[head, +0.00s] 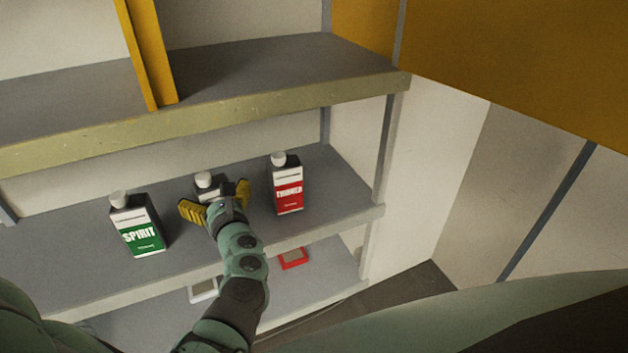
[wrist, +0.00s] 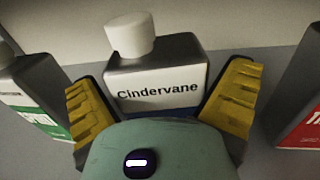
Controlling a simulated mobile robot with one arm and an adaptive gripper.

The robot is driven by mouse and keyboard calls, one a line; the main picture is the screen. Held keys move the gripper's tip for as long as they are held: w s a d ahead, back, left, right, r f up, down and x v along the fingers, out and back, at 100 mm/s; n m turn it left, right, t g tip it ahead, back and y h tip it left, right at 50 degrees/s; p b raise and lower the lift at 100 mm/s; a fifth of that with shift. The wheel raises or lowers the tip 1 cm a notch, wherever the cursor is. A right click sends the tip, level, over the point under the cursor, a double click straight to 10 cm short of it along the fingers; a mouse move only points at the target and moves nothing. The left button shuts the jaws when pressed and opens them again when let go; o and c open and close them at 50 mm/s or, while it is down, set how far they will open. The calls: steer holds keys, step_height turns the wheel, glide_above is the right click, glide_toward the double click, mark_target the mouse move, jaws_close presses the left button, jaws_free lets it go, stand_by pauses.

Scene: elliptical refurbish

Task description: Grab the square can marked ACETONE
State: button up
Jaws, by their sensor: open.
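A square can (head: 209,190) with a white cap stands upright on the middle shelf, mostly hidden behind my gripper. In the wrist view this can (wrist: 157,82) shows a white label reading "Cindervane" above a blue band. No ACETONE marking is readable; its lower front is covered by my gripper. My gripper (head: 216,201) is open, with its yellow fingers left and right of the can's front. In the wrist view, the can sits between the fingers, and I cannot tell whether they touch it.
A green-labelled SPIRIT can (head: 139,226) stands to the left and a red-labelled can (head: 287,185), seemingly THINNER, close on the right. The upper shelf's edge (head: 215,120) overhangs above. A red-framed item (head: 293,258) and a white one (head: 203,290) lie on the lower shelf.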

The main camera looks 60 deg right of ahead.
steer(key=shift+c, duration=0.3)
steer(key=c, duration=1.1)
